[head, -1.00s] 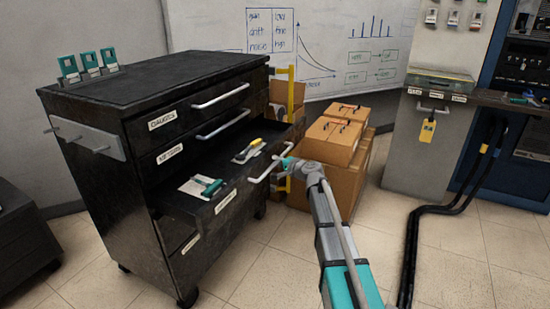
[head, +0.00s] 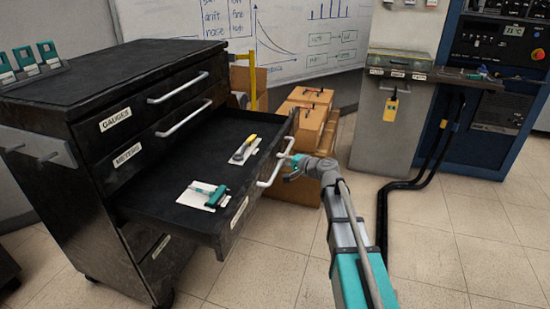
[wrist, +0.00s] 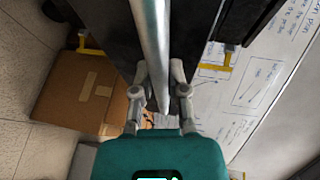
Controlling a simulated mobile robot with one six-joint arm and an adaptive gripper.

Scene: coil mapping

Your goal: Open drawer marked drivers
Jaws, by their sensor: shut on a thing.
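The third drawer (head: 165,165) of the black cabinet stands well open. The label (head: 239,212) on its front is too small and slanted to read for certain. A tool with a yellow end (head: 243,149) and a teal-handled tool (head: 214,196) lie inside it on white cards. My gripper (head: 290,163) is at the drawer's pale bar handle (head: 268,177), shut on it. In the wrist view the handle (wrist: 150,45) runs between the two fingers of my gripper (wrist: 160,75).
Closed drawers marked GAUGES (head: 115,119) and METERS (head: 127,154) are above the open one. Cardboard boxes (head: 303,120) stand behind the drawer front. Black cables (head: 405,185) run along the floor at right. The tiled floor before the drawer is clear.

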